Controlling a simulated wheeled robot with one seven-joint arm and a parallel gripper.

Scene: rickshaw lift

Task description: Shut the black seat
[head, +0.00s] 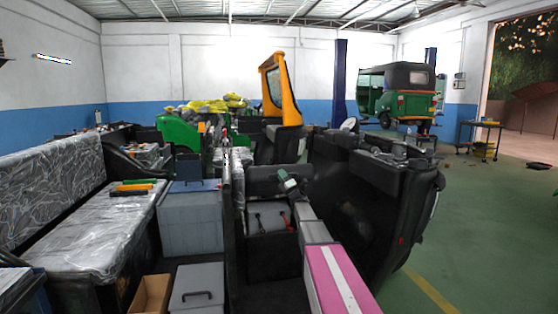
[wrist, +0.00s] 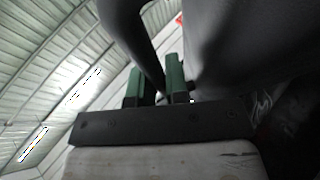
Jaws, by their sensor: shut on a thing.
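The black seat (head: 266,178) shows in the middle of the head view, inside the open-topped dark vehicle body. Its cushion stands raised above a grey box-like front with red-handled items. A large dark grey surface (wrist: 240,45) fills the upper right there. The exact contact point on the seat is hard to tell in the head view.
A plastic-wrapped bench (head: 95,235) with tools stands at the left. Grey boxes (head: 190,220) and a cardboard box (head: 150,294) stand left of the seat. A black vehicle part (head: 385,205) rises close on the right. Green floor (head: 490,230) is open beyond it.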

